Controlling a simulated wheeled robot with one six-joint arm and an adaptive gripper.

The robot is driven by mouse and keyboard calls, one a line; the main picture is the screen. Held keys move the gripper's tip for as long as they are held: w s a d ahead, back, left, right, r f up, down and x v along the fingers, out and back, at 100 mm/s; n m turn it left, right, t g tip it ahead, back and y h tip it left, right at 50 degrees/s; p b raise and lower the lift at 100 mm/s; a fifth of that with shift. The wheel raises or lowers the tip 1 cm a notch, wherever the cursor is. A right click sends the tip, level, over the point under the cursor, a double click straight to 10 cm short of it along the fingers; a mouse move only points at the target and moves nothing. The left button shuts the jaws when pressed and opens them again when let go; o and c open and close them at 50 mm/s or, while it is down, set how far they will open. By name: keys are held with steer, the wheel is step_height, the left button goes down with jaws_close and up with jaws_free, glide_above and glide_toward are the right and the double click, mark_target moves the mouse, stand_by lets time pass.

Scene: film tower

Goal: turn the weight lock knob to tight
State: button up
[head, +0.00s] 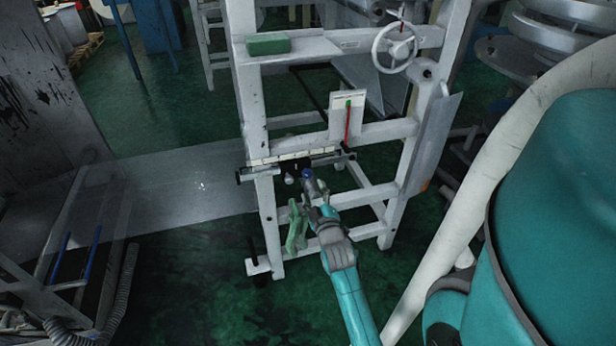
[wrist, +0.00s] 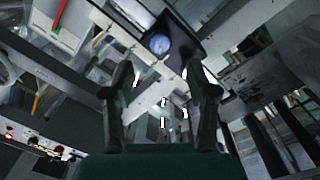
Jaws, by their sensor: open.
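A round blue knob (wrist: 160,45), which appears to be the weight lock knob, sits in a dark square mount beyond my fingertips in the wrist view. In the head view the blue knob (head: 307,174) is small, under the scaled crossbar of the white frame. Its tight or loose marking is too small to read. My gripper (wrist: 163,82) is open, its two dark fingers spread apart with nothing between them. The knob lies past the tips, roughly centred between them and apart from them. In the head view my gripper (head: 313,188) is just below the knob, partly hiding the area.
The white frame (head: 258,130) surrounds the work spot with posts and crossbars. A handwheel (head: 394,48) is at its upper right, a green block (head: 269,45) on the top bar. A red pointer (head: 347,122) stands on a white plate. A clear sheet (head: 170,190) extends left.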

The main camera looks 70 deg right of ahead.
mark_target(308, 176)
steer(key=x, duration=0.7)
steer(key=shift+w+d, duration=0.25)
steer(key=shift+d, duration=0.05)
steer(key=shift+c, duration=0.3)
jaws_close()
